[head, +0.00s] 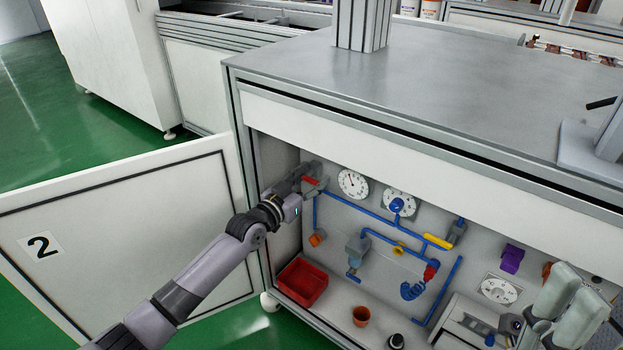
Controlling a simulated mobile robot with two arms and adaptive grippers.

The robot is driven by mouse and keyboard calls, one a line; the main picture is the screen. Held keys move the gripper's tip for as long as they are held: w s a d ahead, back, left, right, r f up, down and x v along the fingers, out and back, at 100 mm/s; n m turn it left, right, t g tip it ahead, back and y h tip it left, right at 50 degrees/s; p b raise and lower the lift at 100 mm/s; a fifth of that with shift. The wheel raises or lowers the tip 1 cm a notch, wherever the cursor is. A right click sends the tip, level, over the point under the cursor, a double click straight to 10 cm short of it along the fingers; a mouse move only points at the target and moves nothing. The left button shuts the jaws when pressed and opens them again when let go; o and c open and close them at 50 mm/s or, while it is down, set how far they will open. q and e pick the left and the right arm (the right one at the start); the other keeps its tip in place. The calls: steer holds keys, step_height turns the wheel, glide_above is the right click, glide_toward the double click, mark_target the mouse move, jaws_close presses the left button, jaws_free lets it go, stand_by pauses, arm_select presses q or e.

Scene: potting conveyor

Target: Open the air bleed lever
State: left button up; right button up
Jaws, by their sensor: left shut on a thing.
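My left gripper (309,177) reaches into the open cabinet from the left, at the upper left of the back panel. It is shut on a small red lever (311,181) at the upper left end of the blue pipework (345,206). The fingers and wrist partly cover the lever, so its exact angle is hard to tell. Two yellow handles, one larger (438,241) and one small (398,250), sit on the pipes farther right.
The open cabinet door (120,225), marked 2, stands left of my left arm. A red bin (302,283) and an orange-brown pot (361,316) stand below. The cabinet's top edge hangs above.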

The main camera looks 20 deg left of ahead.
arm_select(q)
steer(key=c, duration=0.5)
